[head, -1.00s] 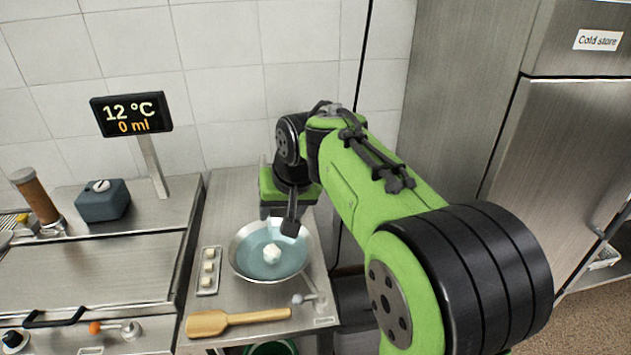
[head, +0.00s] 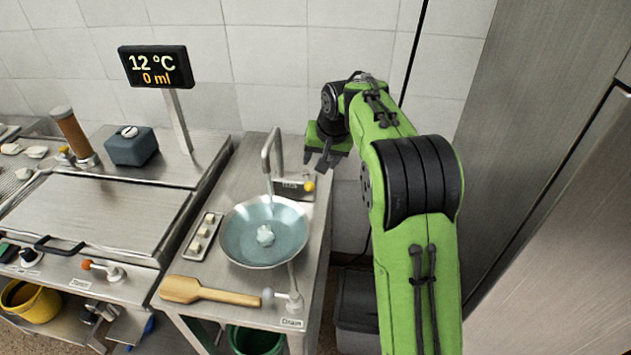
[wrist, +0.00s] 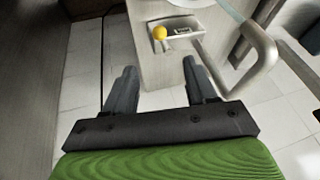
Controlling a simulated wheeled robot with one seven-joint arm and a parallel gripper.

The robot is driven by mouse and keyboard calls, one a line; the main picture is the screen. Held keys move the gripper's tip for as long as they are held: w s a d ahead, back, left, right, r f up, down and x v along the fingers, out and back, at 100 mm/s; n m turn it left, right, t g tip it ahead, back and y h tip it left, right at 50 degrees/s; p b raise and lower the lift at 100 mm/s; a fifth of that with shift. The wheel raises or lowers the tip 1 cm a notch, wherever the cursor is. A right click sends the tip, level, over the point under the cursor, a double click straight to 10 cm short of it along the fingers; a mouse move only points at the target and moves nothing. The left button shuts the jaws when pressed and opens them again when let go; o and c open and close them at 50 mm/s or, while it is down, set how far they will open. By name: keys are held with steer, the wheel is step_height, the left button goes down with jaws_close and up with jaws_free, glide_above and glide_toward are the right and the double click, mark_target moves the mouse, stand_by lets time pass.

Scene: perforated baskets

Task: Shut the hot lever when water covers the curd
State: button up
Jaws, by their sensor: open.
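A steel bowl (head: 229,252) holds pale blue water (head: 285,240) with a white curd lump (head: 265,236) in it. I cannot tell whether water covers the lump's top. A tap (head: 268,150) stands behind the bowl, and a thin pale stream seems to fall from it. Right of the tap is a small lever with a yellow ball knob (head: 308,186); its label is too small to read. The knob also shows in the wrist view (wrist: 159,33), beyond my fingertips. My gripper (head: 322,166) is open and empty, behind and above the knob, not touching it.
A display (head: 156,66) reads 12 °C and 0 ml. A drain lever with a grey ball (head: 268,293) is at the counter's front. A wooden paddle (head: 215,292) and a tray of white cubes (head: 202,236) lie beside the bowl. A grey bin (head: 357,310) stands below, right.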

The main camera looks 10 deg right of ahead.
mark_target(310, 184)
steer(key=b+x, duration=0.1)
steer(key=x, duration=1.3)
steer(key=shift+w+f+b, duration=0.15)
steer(key=shift+f+b, duration=0.05)
steer(key=shift+b, duration=0.15)
steer(key=c, duration=1)
steer(key=shift+c, duration=0.2)
